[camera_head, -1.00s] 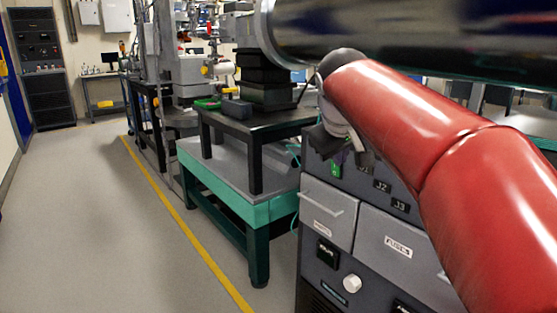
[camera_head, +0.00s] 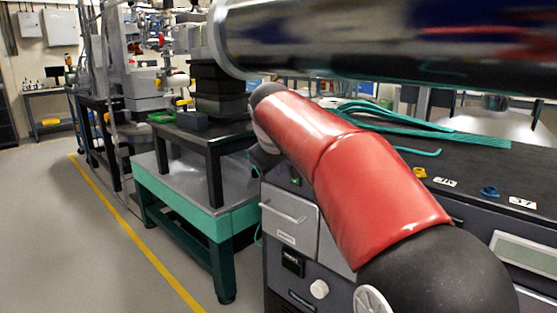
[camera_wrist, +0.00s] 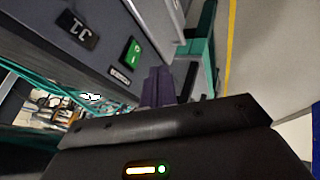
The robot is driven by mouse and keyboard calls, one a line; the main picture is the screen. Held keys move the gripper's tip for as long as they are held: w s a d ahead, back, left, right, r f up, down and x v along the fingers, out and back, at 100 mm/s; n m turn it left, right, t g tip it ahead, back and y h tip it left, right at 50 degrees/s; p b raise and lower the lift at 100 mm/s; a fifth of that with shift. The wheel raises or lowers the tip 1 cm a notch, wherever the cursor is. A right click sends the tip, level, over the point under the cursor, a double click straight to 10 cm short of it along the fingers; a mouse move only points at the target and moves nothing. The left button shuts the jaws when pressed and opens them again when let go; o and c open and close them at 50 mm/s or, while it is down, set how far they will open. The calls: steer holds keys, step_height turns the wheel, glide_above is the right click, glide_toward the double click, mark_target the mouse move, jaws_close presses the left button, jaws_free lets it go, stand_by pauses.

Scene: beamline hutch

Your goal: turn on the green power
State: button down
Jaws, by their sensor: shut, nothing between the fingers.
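The green power switch (camera_wrist: 131,52) is a green rocker with white marks on a dark grey panel, in the wrist view at upper middle. A small label plate sits beside it. I cannot tell which way the rocker is set. In the head view only a bit of the green switch (camera_head: 296,181) shows beside my red arm. My gripper (camera_wrist: 158,85) is shut and empty, its dark fingers pointing along the panel just below and right of the switch in the wrist view. I cannot tell whether they touch the panel. In the head view my arm mostly hides the gripper.
Below are a drawer (camera_head: 290,218) with a handle and a white knob (camera_head: 319,289). Teal cables (camera_head: 395,115) lie on the cabinet top. A green-framed table (camera_head: 178,205) stands left; the floor (camera_head: 60,230) beyond is clear.

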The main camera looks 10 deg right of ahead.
steer(key=w+d+f, duration=0.2)
steer(key=w+d, duration=0.2)
steer(key=shift+w+f+p, duration=0.25)
steer(key=shift+w+p, duration=0.05)
steer(key=shift+w, duration=0.05)
steer(key=shift+w+d+r+p, duration=0.1)
steer(key=shift+w+d+p, duration=0.15)
steer(key=shift+p, duration=0.15)
